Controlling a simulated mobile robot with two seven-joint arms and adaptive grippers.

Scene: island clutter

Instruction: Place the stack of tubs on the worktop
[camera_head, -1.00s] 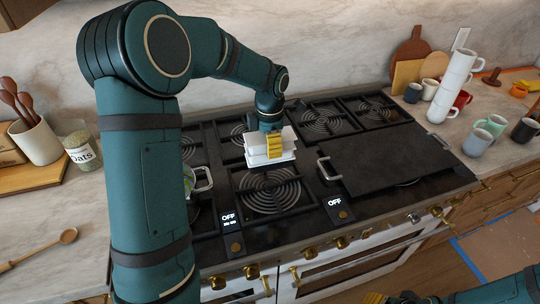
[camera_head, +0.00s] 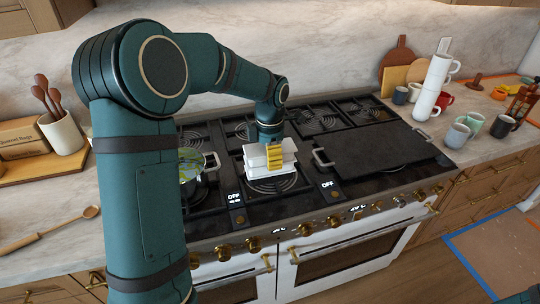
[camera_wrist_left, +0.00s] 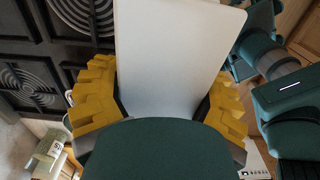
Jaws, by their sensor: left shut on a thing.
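The stack of white tubs (camera_head: 255,161) is held over the middle of the cooktop in the head view, above a ring burner. A white tub face (camera_wrist_left: 172,55) fills the middle of the left wrist view. My left gripper (camera_head: 275,156) comes down from above with its yellow fingers on the stack; in the wrist view a finger lies on each side of the white face. The grey marble worktop shows to the left (camera_head: 55,195) and right (camera_head: 470,105) of the cooktop. My right gripper is out of view.
A pot (camera_head: 192,168) with green contents stands left of the stack, and a dark griddle (camera_head: 380,148) lies to its right. A tall white mug stack (camera_head: 430,90) and several mugs crowd the right worktop. A wooden spoon (camera_head: 50,230) lies on the left worktop.

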